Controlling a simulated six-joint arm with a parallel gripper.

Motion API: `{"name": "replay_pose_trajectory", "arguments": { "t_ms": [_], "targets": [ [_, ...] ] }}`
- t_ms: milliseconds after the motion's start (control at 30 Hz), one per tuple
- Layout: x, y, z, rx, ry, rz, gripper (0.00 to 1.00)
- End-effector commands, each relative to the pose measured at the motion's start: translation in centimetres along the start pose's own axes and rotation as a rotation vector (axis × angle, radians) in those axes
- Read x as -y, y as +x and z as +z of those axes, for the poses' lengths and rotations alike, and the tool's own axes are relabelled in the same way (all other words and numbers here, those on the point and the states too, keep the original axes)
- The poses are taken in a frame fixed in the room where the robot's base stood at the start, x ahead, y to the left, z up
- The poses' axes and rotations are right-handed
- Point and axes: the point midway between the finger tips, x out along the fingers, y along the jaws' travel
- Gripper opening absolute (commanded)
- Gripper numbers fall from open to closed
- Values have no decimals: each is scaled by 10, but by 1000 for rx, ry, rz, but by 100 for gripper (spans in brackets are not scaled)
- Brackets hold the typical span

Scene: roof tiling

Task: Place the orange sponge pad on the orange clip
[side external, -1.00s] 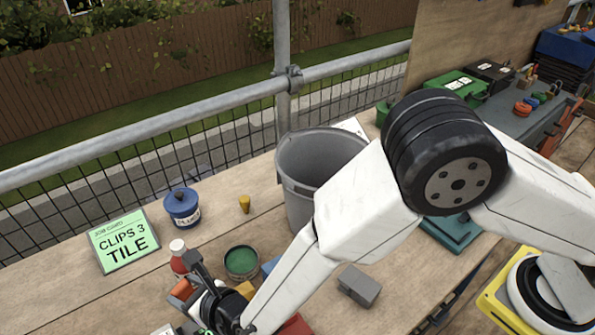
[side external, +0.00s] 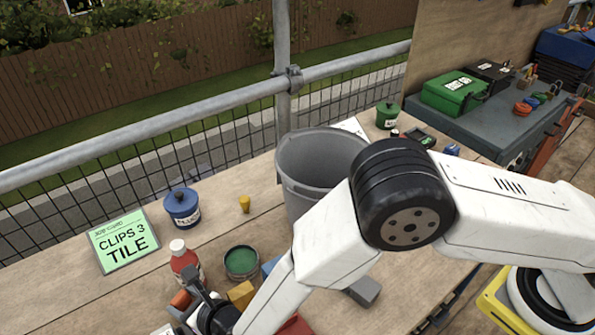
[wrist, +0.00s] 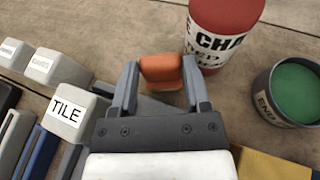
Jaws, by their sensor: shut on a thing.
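My gripper (wrist: 161,72) is shut on the orange sponge pad (wrist: 162,68), which shows between the two fingertips in the wrist view. In the side external view my gripper (side external: 196,291) is at the lower left, with the orange pad (side external: 181,300) at its tips. The pad is in front of the red bottle (side external: 184,261) there. I cannot make out the orange clip in either view. My arm and gripper hide part of the bench.
The red bottle also shows close beyond the right finger (wrist: 225,30). A green-filled tin (wrist: 292,92) and yellow block (wrist: 268,165) are at right. A TILE-labelled block (wrist: 70,115) and several grey, blue pieces are at left. A grey bucket (side external: 300,195) stands behind my arm.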

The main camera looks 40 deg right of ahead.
Motion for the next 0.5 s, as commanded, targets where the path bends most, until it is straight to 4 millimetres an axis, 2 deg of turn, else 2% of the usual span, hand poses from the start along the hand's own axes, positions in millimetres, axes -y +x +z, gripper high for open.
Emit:
{"name": "replay_pose_trajectory", "arguments": {
  "t_ms": [433, 467, 500],
  "targets": [
    [0, 2, -4, 0, 0, 0, 3],
    [0, 2, -3, 0, 1, 0, 70],
    [0, 2, -3, 0, 1, 0, 75]
  ]
}}
